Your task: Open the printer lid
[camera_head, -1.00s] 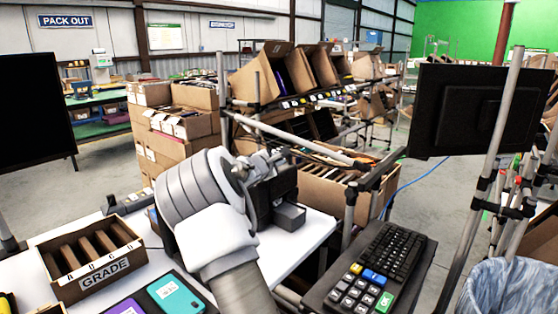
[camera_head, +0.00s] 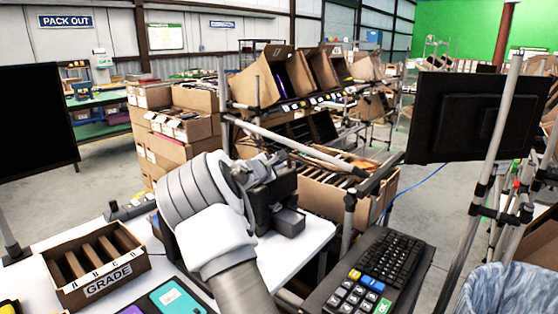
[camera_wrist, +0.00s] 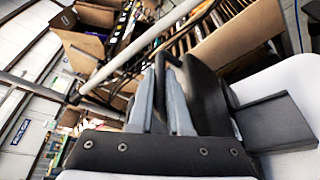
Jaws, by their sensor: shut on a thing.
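The dark printer (camera_head: 262,210) stands on the white table, mostly hidden behind my arm in the head view; its grey front part (camera_head: 289,220) shows at the right. In the wrist view a dark upright panel (camera_wrist: 208,92), which looks like the printer lid, stands close against the fingers. My gripper (camera_wrist: 168,66) is shut on the lid's edge; the exact contact is hard to see. In the head view my gripper (camera_head: 262,166) is at the top of the printer, partly covered by my wrist.
A GRADE carton (camera_head: 98,290) and a teal device (camera_head: 178,299) lie left of my arm. A keyboard (camera_head: 374,270) is at the right. A metal rail (camera_head: 300,148) runs close behind the printer, with a carton of files (camera_head: 340,195) beyond.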

